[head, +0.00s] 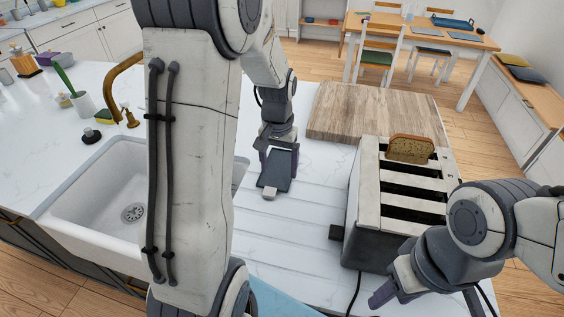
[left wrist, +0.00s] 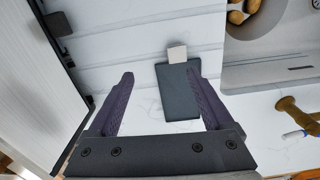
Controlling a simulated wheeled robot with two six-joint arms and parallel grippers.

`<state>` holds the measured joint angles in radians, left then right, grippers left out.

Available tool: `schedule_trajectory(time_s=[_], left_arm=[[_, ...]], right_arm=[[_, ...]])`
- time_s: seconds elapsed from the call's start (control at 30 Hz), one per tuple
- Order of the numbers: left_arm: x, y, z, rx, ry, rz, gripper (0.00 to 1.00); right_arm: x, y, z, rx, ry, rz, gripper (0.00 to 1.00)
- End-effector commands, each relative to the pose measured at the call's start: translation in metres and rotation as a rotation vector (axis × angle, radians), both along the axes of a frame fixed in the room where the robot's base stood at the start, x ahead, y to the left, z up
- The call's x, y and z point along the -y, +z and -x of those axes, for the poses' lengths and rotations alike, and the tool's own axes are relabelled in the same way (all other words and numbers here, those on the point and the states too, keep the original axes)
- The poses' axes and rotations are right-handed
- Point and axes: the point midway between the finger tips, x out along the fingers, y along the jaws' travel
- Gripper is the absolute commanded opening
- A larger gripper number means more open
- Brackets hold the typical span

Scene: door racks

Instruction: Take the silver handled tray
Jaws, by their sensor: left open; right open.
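The tray (head: 274,172) is a small flat dark-grey plate with a short silver handle (head: 269,193), lying on the white counter between the sink and the toaster. In the left wrist view the tray (left wrist: 179,95) lies near the right-hand finger, its pale handle pointing to the top. My left gripper (head: 279,160) is open, pointing down over the tray; I cannot tell whether it touches. It also shows in the left wrist view (left wrist: 160,75). My right gripper (head: 425,297) is open and empty in front of the toaster, partly cut off.
A metal toaster (head: 367,205) with a slice of bread (head: 410,149) stands right of the tray. A wooden board (head: 365,112) lies behind. The white sink (head: 105,195) and brass tap (head: 125,75) are at left. Ribbed counter around the tray is mostly clear.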

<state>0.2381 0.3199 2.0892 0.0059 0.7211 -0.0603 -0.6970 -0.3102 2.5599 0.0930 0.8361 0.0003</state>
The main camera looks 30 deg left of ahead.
Motion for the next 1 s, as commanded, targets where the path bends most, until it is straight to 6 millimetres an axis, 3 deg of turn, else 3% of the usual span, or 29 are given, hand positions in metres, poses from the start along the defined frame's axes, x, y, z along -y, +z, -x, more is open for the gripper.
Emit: schedule_trajectory(time_s=[0.03,0.1,0.2,0.4,0.67,1.0], left_arm=[[-0.016,0.0,-0.002,-0.007,0.035,0.0,0.85],[-0.028,-0.004,-0.004,-0.011,0.059,0.0,0.85],[-0.035,-0.016,-0.004,-0.016,0.073,0.001,0.85],[-0.035,-0.047,-0.003,-0.016,0.072,0.001,0.85],[-0.035,-0.066,-0.004,-0.016,0.071,0.001,0.85],[-0.036,-0.107,-0.007,-0.014,0.071,0.0,0.85]], right_arm=[[0.0,0.005,0.0,0.0,0.0,0.0,0.5],[0.0,0.006,0.0,0.0,0.0,0.0,0.5],[0.0,0.008,0.0,0.0,0.0,0.0,0.5],[0.0,0.012,0.0,0.0,0.0,0.0,0.5],[0.0,0.018,0.0,0.0,-0.001,0.0,0.5],[0.0,0.031,0.0,0.0,-0.001,0.0,0.5]])
